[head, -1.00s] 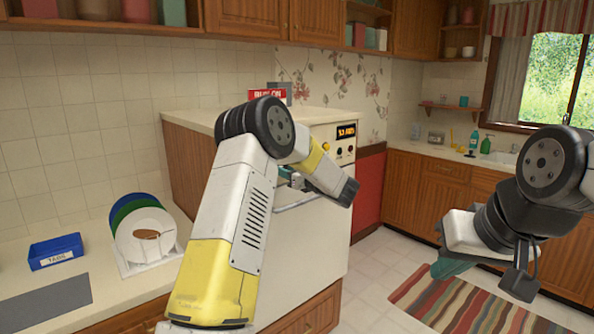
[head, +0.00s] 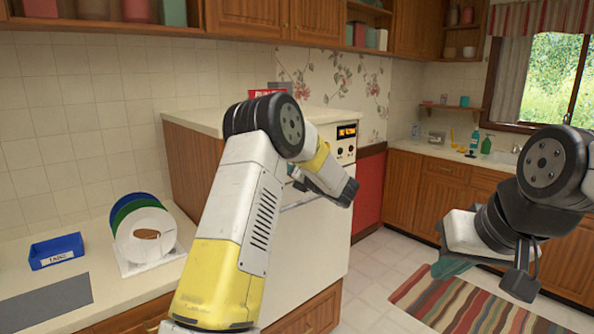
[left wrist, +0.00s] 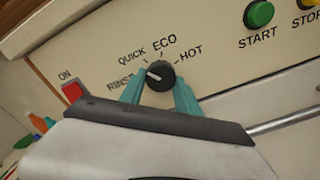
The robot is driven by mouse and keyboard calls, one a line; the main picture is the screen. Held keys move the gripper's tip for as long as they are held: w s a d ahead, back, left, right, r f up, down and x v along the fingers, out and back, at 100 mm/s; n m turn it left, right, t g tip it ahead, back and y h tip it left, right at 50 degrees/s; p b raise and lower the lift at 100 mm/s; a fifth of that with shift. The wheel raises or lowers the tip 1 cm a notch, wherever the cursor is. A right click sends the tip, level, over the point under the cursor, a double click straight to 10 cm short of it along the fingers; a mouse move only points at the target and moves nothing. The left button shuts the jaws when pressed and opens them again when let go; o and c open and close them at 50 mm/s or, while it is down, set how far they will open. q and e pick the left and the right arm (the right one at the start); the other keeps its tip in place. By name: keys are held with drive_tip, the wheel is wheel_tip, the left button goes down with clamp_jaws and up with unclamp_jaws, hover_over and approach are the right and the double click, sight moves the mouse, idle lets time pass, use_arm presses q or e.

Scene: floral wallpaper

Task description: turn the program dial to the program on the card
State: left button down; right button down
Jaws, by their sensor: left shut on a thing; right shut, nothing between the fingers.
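The program dial (left wrist: 160,75) is a round black knob with a white pointer mark, on the cream panel of the white machine (head: 318,240). Its labels are RINSE, QUICK, ECO and HOT; the mark points left, near RINSE. My left gripper (left wrist: 159,92) is shut on the dial, one teal finger at each side. In the head view my left arm hides the dial. A red card (head: 265,93) stands on the machine's top, mostly hidden behind that arm, so its program cannot be read. My right gripper (head: 453,267) is shut and empty, in the air at the right.
A green START button (left wrist: 259,14) and a yellow STOP button (left wrist: 308,5) are right of the dial. A red ON switch (left wrist: 73,92) is left. A lit display (head: 346,131) is too small to read. A blue bin (head: 56,252) and a plate rack (head: 150,262) stand on the left counter.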

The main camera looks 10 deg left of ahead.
use_arm(q)
drive_tip(key=m, duration=2.2)
drive_tip(key=shift+d+r+m, duration=0.15)
drive_tip(key=shift+r+m, duration=0.15)
drive_tip(key=shift+r, duration=0.05)
drive_tip(key=c, duration=0.9)
unclamp_jaws()
drive_tip(key=v, duration=0.7)
drive_tip(key=shift+s+d, duration=0.25)
drive_tip(key=shift+d, duration=0.05)
